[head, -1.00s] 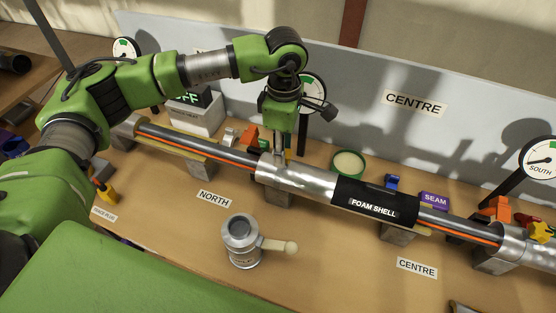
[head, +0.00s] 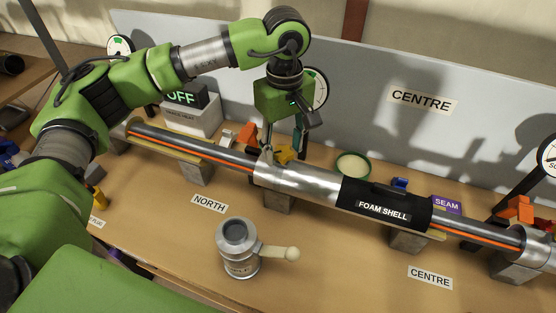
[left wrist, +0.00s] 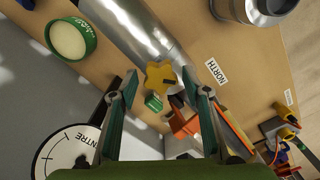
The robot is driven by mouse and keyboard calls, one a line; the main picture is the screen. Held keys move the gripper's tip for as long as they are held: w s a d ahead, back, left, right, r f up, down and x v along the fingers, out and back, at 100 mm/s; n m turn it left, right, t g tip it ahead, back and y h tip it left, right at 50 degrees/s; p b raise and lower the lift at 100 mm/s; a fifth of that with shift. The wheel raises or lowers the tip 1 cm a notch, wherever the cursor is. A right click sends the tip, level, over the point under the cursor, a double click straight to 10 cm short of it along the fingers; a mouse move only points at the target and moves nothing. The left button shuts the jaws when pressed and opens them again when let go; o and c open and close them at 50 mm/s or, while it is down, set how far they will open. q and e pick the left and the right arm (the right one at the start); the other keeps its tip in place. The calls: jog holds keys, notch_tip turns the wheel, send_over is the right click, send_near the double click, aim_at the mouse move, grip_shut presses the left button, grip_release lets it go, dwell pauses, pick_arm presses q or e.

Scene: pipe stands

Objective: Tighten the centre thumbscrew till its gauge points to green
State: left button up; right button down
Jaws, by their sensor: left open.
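The yellow star-shaped centre thumbscrew (head: 284,154) sits behind the left end of the bare metal sleeve, and it shows in the left wrist view (left wrist: 159,75). My left gripper (head: 283,150) points down over it. In the left wrist view, its two open fingers (left wrist: 160,78) stand on either side of the knob, with gaps; I cannot tell the height difference. The centre gauge (head: 320,90) is partly hidden behind my gripper. In the left wrist view the gauge (left wrist: 66,150) is cut off by the frame, and its needle reading is unclear. My right gripper is out of view.
The pipe with the black foam shell (head: 384,205) runs across the bench. A green-rimmed tin (head: 352,165) stands behind the pipe, right of my gripper. A metal mug (head: 238,248) stands in front. The OFF box (head: 190,115) is behind, to the left. Bench in front is mostly clear.

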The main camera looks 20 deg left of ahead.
aim_at(283, 150)
pick_arm(q)
jog(key=shift+r, duration=0.1)
notch_tip(283, 150, up, 6)
jog(key=p, duration=0.2)
jog(key=shift+p, duration=0.35)
notch_tip(283, 150, up, 12)
dwell(0.4)
